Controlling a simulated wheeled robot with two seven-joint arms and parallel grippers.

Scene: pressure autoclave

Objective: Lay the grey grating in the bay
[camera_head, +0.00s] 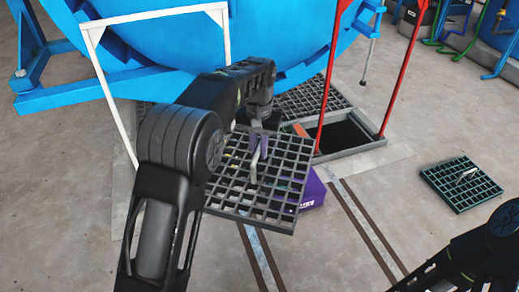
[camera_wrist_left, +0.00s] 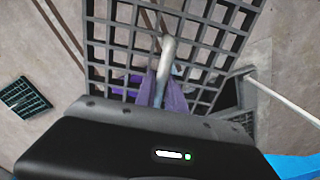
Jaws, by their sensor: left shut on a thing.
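The grey grating (camera_head: 222,186) hangs from my left gripper (camera_head: 259,146), whose purple fingers are shut on its upright handle. The grating is above the floor and looks slightly tilted. In the left wrist view the grating (camera_wrist_left: 208,49) fills the top middle, with the handle between the purple fingers (camera_wrist_left: 162,92). A dark open bay (camera_head: 345,137) with a pale rim lies between two red posts, right of and beyond the grating. In the left wrist view a dark opening (camera_wrist_left: 229,97) shows beside a white post. My right gripper is out of view; only its arm shows at the lower right.
A white frame (camera_head: 155,17) stands at the left, and red posts (camera_head: 327,75) rise beside the bay. A purple box (camera_head: 313,191) sits partly hidden under the grating. A dark green grating (camera_head: 462,183) lies on the floor at right. A blue vessel (camera_head: 270,30) fills the back.

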